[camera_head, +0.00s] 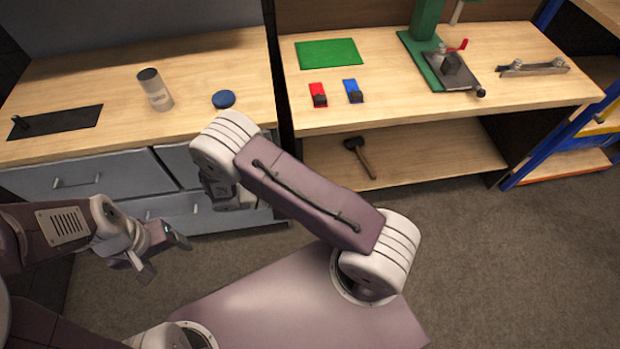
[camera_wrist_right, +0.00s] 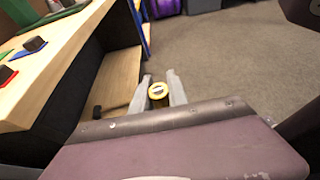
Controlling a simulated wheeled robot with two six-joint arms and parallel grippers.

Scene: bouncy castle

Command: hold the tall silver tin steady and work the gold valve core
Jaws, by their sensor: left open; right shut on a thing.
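The tall silver tin (camera_head: 158,94) with a dark top stands on the left wooden worktop, tilted in the picture, with nothing gripping it. My left gripper (camera_head: 167,258) is open and empty, low in front of the drawers and well short of the tin. My right gripper (camera_wrist_right: 159,94) is shut on the gold valve core (camera_wrist_right: 158,92), whose round end shows between the two fingers in the right wrist view. In the head view my right arm hides the right gripper's fingers and the valve core.
A blue round object (camera_head: 223,99) lies right of the tin, and a black mat (camera_head: 62,122) lies left of it. A mallet (camera_head: 359,155) is below.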

